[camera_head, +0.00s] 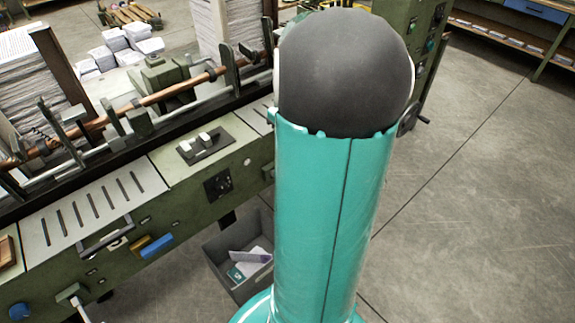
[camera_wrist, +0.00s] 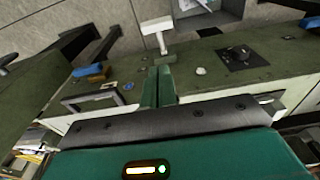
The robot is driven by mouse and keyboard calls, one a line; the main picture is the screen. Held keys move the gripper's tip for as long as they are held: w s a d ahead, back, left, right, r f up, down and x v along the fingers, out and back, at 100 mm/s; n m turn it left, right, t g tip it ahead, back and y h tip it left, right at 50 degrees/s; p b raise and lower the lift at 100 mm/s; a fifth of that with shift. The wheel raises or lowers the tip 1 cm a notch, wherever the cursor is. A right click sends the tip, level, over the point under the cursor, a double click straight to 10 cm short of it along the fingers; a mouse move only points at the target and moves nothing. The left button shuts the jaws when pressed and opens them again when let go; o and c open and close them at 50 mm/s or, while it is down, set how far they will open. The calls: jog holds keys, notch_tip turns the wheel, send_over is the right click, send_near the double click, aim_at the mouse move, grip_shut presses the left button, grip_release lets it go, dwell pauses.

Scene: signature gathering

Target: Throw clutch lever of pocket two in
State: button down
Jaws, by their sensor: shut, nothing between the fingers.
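In the wrist view my gripper (camera_wrist: 158,68) shows as two narrow green fingers, closed together and empty. Just beyond the fingertips, a lever (camera_wrist: 157,25) with a pale, flat crosswise handle stands out from the machine's green front. A small gap seems to separate the handle from the fingers; whether the stem touches them I cannot tell. In the head view my arm fills the middle and my gripper is not visible. A lever with a pale end (camera_head: 72,292) shows at the lower left of the machine front. No pocket number is readable.
The green machine (camera_head: 185,215) runs along the left, with a black handle (camera_head: 105,238), a blue grip (camera_head: 157,246) and a switch panel (camera_head: 217,184). A grey bin (camera_head: 222,255) with papers stands on the floor below. The floor at right is clear.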

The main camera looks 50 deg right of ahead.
jog(key=f, duration=0.6)
jog(key=w+f, duration=0.1)
jog(key=f, duration=0.2)
jog(key=shift+f, duration=0.3)
jog(key=f, duration=0.1)
jog(key=s+f, duration=0.1)
jog(key=f, duration=0.2)
jog(key=shift+s+a, duration=0.1)
jog(key=shift+s, duration=0.2)
